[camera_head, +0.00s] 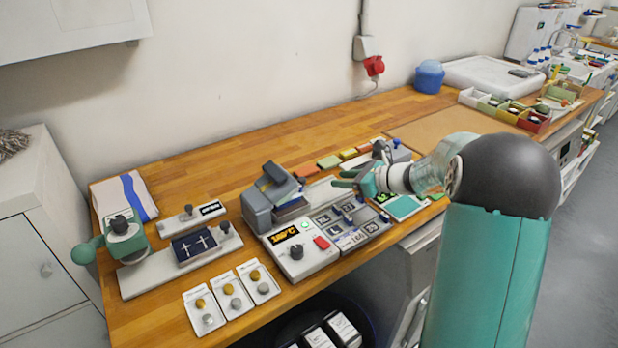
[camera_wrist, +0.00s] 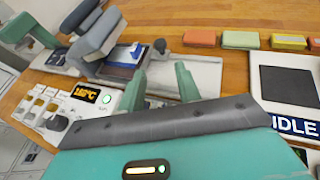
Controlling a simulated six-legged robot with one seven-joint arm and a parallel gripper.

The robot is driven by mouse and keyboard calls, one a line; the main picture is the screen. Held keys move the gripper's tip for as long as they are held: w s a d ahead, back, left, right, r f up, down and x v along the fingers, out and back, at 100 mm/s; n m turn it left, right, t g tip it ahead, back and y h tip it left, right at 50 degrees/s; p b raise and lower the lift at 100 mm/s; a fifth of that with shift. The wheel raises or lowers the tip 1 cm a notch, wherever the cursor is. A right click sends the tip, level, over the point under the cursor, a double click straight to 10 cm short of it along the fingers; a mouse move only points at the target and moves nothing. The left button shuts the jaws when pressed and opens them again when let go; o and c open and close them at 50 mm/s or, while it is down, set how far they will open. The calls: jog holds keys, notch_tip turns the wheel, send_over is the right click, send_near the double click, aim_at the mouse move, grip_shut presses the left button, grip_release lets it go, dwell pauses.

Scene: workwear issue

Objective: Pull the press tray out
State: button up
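The grey heat press (camera_head: 258,208) stands on the bench with its upper part raised. In the wrist view the press (camera_wrist: 88,42) is at upper left. Its press tray (camera_wrist: 122,56) has a blue arrow mark and lies low in the press. A small dark knob (camera_wrist: 160,46) stands at the tray's right end. My gripper (camera_head: 343,179) is to the right of the press. In the wrist view my gripper (camera_wrist: 161,80) has its two green fingers apart, with nothing between them. The knob shows beyond the gap, apart from the fingertips.
The control box (camera_head: 300,262) with an orange display and a black dial sits in front of the press. Coloured blocks (camera_head: 329,161) lie behind. A panel reading IDLE (camera_wrist: 295,126) is at right. Small white cards (camera_head: 231,293) lie at the bench's front edge.

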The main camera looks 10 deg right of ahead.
aim_at(303, 178)
jog(key=x, duration=1.3)
jog(key=shift+w+a, duration=0.2)
jog(key=shift+a, duration=0.1)
